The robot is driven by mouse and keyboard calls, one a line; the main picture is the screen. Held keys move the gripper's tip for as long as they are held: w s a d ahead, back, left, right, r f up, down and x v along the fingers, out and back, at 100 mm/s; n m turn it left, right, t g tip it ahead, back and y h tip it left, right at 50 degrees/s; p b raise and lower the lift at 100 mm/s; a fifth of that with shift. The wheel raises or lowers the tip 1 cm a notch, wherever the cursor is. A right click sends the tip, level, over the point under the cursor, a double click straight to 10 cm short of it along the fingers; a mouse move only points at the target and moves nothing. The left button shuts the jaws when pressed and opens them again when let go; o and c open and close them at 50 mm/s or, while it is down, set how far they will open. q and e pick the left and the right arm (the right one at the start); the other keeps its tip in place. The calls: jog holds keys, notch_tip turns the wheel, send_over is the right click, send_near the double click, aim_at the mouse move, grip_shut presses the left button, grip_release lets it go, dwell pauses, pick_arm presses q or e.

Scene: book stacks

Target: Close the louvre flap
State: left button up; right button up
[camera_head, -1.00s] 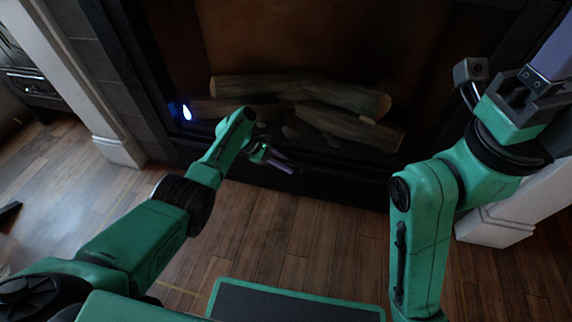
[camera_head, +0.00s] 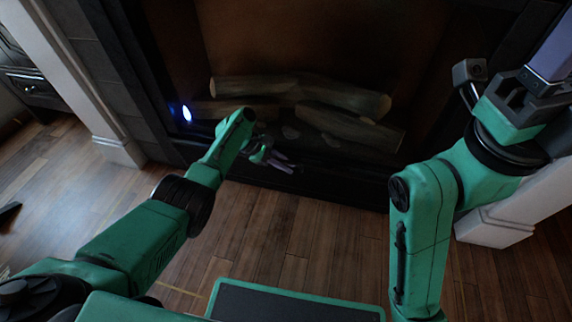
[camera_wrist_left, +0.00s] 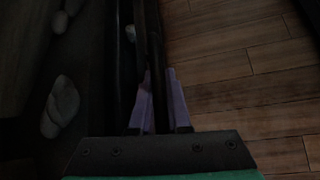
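The louvre flap cannot be told clearly from the dark lower front of the fireplace. A dark lengthwise strip (camera_wrist_left: 156,45), possibly the flap's edge, shows in the left wrist view and runs down between my fingers. My left gripper (camera_head: 290,165) is low at the fireplace's front edge. In the left wrist view its purple fingers (camera_wrist_left: 160,88) are a little apart, with the dark strip in the gap; contact cannot be told. My right gripper (camera_head: 555,52) is partly in view at the upper right, its fingertips cut off by the frame edge.
Logs (camera_head: 300,88) and pale stones (camera_wrist_left: 62,100) lie in the dark firebox behind the front edge. White pillars (camera_head: 118,148) stand on both sides. The wooden floor (camera_head: 300,222) in front is clear. A blue-white light (camera_head: 187,113) glows at the firebox's left.

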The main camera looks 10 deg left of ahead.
pick_arm(q)
jog(key=shift+w+d+r, duration=0.2)
jog(key=shift+r, duration=0.1)
jog(key=w+p+v, duration=0.1)
jog(key=v, duration=1)
jog(key=w+p+v, duration=0.1)
jog(key=v, duration=0.4)
jog(key=shift+w+a+p, duration=0.3)
jog(key=shift+w+a, duration=0.05)
jog(key=shift+r, duration=0.1)
